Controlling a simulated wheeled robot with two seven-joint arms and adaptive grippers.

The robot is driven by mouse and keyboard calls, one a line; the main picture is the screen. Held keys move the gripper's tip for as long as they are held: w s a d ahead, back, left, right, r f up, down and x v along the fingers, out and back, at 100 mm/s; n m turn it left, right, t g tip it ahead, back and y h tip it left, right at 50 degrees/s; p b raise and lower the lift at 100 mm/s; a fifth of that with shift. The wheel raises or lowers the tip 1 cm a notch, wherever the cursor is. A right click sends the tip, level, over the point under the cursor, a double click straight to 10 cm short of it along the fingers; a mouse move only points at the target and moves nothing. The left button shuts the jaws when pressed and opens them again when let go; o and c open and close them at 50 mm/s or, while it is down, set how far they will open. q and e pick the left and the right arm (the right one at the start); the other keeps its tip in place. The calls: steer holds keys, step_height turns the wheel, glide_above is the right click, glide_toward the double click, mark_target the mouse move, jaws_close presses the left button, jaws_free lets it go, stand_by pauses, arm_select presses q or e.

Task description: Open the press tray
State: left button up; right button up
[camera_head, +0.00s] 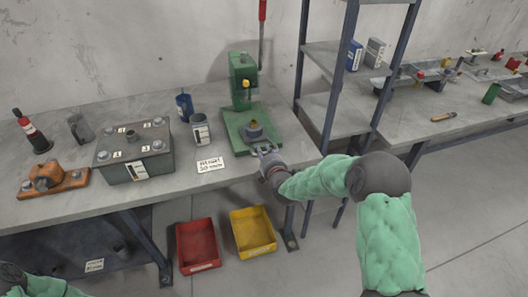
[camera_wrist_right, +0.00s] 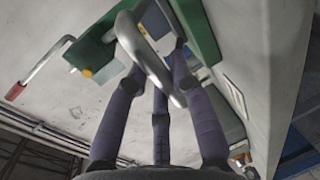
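The green press (camera_head: 243,80) stands near the table's right end, with its red lever (camera_head: 262,18) pointing up. A grey round piece with a brass-coloured part (camera_head: 252,131) sits on its green base. My right gripper (camera_head: 268,158) is at the front of this base, at the table's front edge. In the right wrist view a grey looped handle (camera_wrist_right: 150,62) lies across the purple fingers (camera_wrist_right: 158,78), very near or touching the tips. The fingers look spread, but whether they grip it is unclear. The tray is mostly hidden. My left gripper is not seen; only some of that arm shows.
A grey box with terminals (camera_head: 133,153), an orange fixture (camera_head: 52,180), bottles and mugs stand left of the press. A label card (camera_head: 210,164) lies nearby. Red (camera_head: 197,245) and yellow (camera_head: 252,231) bins are below on the floor. A shelf rack (camera_head: 335,113) stands to the right.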

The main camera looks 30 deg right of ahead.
steer(key=o, duration=0.4)
steer(key=v, duration=1.2)
stand_by(0.4)
steer(key=s+a+f+m+g+y, duration=0.2)
steer(key=a+f+m+g, duration=0.15)
steer(key=a+f, duration=0.45)
steer(key=s+a+f+m+g+y, duration=0.1)
steer(key=a+f+m+g+y, duration=0.3)
steer(key=f, duration=0.8)
steer(key=s+a+f+m+g, duration=0.2)
steer(key=s+a+f+m, duration=0.1)
steer(key=s+a+f, duration=0.1)
steer(key=s+a+f+m+g+y, duration=0.1)
steer(key=s+a+f+m+g, duration=0.2)
steer(key=s, duration=0.4)
steer(key=s+a+f+m+g, duration=0.2)
steer(key=s+a+f+m, duration=0.2)
steer(key=f, duration=0.3)
steer(key=shift+s+a+m+y, duration=0.25)
steer(key=shift+s+a+y, duration=0.05)
steer(key=shift+s+a, duration=0.55)
